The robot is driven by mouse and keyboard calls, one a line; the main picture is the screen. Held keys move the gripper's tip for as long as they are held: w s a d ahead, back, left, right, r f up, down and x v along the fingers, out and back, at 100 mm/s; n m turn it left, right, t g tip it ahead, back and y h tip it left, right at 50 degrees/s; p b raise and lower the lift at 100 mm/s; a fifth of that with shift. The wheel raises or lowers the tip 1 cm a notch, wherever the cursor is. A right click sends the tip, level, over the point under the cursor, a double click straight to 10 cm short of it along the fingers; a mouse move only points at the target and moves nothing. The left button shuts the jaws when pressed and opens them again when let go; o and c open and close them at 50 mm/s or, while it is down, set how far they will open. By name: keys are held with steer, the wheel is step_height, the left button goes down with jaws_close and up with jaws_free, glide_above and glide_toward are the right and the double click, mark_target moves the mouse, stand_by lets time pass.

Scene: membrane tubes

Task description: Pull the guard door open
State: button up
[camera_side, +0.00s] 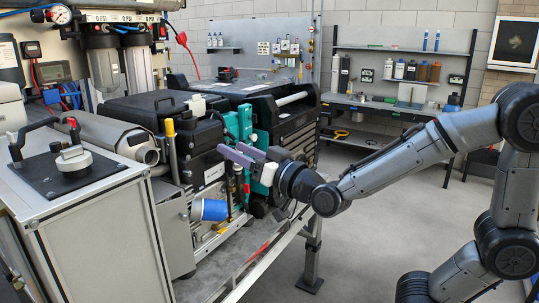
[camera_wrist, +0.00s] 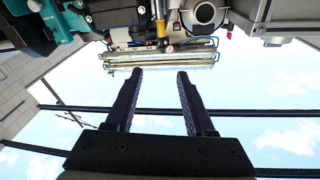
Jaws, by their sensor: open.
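My gripper (camera_side: 238,153) is in front of the machine in the side view, with its grey-purple fingers pointing left toward the machine's front. In the wrist view my gripper (camera_wrist: 160,72) has two black fingers spread apart with nothing between them. I cannot tell for certain which part is the guard door. Candidates in the side view are a black cover with a handle (camera_side: 150,105) on top of the machine and a dark ribbed panel (camera_side: 293,132) behind the gripper. Contact between the fingers and the machine cannot be made out.
Teal machine parts (camera_side: 243,124) stand close behind the fingers. A blue cylinder (camera_side: 209,210) sticks out below them. A grey cabinet (camera_side: 95,235) stands at the front left. A shelved bench (camera_side: 395,105) is at the back. The floor (camera_side: 375,190) right of the machine is clear.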

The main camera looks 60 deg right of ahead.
steer(key=s+r+n+g+y, duration=0.1)
steer(key=s+n+g+y, duration=0.1)
steer(key=s, duration=0.6)
steer(key=shift+a+n+g+y, duration=0.3)
steer(key=shift+a+n+g, duration=0.1)
steer(key=shift+g, duration=0.2)
steer(key=shift+s, duration=0.1)
